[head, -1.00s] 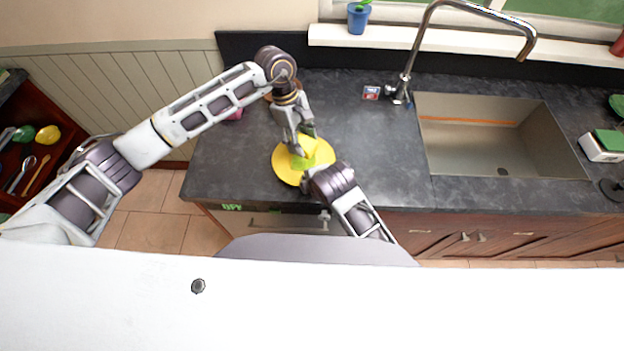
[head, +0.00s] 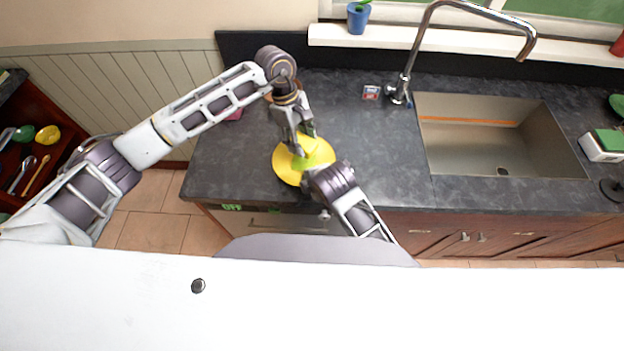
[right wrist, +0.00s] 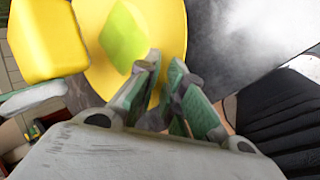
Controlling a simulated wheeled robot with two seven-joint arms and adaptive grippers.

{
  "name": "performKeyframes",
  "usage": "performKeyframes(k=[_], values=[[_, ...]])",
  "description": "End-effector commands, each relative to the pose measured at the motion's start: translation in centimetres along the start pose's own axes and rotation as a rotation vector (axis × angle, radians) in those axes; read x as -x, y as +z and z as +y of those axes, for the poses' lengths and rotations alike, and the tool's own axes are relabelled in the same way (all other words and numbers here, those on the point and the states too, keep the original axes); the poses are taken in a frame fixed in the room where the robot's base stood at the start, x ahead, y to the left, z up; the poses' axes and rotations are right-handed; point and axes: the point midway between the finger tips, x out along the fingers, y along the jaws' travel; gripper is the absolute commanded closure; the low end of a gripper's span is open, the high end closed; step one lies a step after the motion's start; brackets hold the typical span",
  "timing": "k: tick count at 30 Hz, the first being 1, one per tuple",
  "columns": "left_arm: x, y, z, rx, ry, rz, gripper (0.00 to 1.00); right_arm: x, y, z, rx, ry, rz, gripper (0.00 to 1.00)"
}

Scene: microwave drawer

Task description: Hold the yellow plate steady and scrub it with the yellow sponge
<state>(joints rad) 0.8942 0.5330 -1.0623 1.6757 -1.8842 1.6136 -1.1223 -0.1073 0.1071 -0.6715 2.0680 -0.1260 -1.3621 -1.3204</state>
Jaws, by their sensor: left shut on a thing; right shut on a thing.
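The yellow plate (head: 285,172) lies on the dark counter near its front edge; it also fills the top of the right wrist view (right wrist: 172,22). A lime-green patch (right wrist: 125,38) shows on its face. My left gripper (head: 303,150) points down over the plate, shut on the yellow sponge (head: 309,146). The sponge appears as a yellow block at the upper left of the right wrist view (right wrist: 45,40). I cannot tell whether it touches the plate. My right gripper (right wrist: 160,85) is shut on the plate's near rim; its wrist hides its fingers in the head view.
A sink (head: 500,140) with a tall faucet (head: 408,65) is on the right. A blue flowerpot (head: 358,18) stands on the sill. The counter (head: 375,150) between plate and sink is clear.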

Motion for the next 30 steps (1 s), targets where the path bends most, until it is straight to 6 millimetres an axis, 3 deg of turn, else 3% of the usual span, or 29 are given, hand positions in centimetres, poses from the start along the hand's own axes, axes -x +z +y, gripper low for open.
performKeyframes(k=[30], values=[[-0.74, -0.13, 0.23, 0.000, -0.001, 0.000, 0.71, -0.12, -0.01, -0.24, -0.001, -0.006, 0.000, 1.00]])
